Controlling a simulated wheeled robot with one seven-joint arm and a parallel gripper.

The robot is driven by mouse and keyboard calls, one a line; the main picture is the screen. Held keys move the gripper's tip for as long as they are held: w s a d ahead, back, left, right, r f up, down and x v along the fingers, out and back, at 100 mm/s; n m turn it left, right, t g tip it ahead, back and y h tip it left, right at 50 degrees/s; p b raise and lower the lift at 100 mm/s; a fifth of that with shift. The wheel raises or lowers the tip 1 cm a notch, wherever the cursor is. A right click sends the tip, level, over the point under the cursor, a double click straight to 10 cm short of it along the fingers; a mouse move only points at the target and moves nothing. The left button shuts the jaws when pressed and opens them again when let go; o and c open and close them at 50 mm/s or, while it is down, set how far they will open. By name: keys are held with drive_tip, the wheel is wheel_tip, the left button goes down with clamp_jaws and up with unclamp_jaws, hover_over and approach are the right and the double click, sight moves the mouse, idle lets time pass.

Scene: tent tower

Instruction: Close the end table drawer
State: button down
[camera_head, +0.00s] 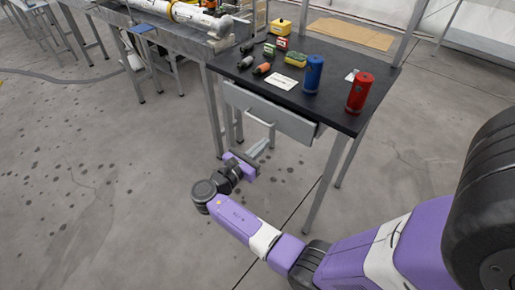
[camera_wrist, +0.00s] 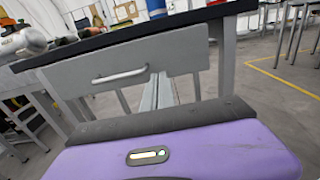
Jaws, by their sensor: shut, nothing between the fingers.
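The end table (camera_head: 335,105) has a black top and grey metal legs. Its grey drawer (camera_head: 285,120) sits under the front edge, and the drawer front appears to stand a little out from the table. A bar handle (camera_head: 260,119) is on the drawer front. The wrist view shows the drawer front (camera_wrist: 185,57) ahead, with the handle (camera_wrist: 120,77) left of the fingers. My gripper (camera_head: 265,146) is shut and empty, just in front of and below the drawer front. Its fingers (camera_wrist: 161,82) point toward the drawer's right part; I cannot tell whether they touch.
On the tabletop stand a blue canister (camera_head: 313,74), a red canister (camera_head: 359,92), a yellow box (camera_head: 281,26) and several small items. A long metal workbench (camera_head: 180,40) is at the back left. The floor left of my arm is clear.

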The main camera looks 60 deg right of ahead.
sight(284, 125)
drive_tip(key=x, duration=0.9)
drive_tip(key=shift+d, duration=0.15)
drive_tip(key=x, duration=0.3)
drive_tip(key=shift+d, duration=0.35)
drive_tip(key=shift+s+d+r, duration=0.1)
drive_tip(key=shift+s+d, duration=0.05)
drive_tip(key=shift+d, duration=0.1)
drive_tip(key=shift+s, duration=0.1)
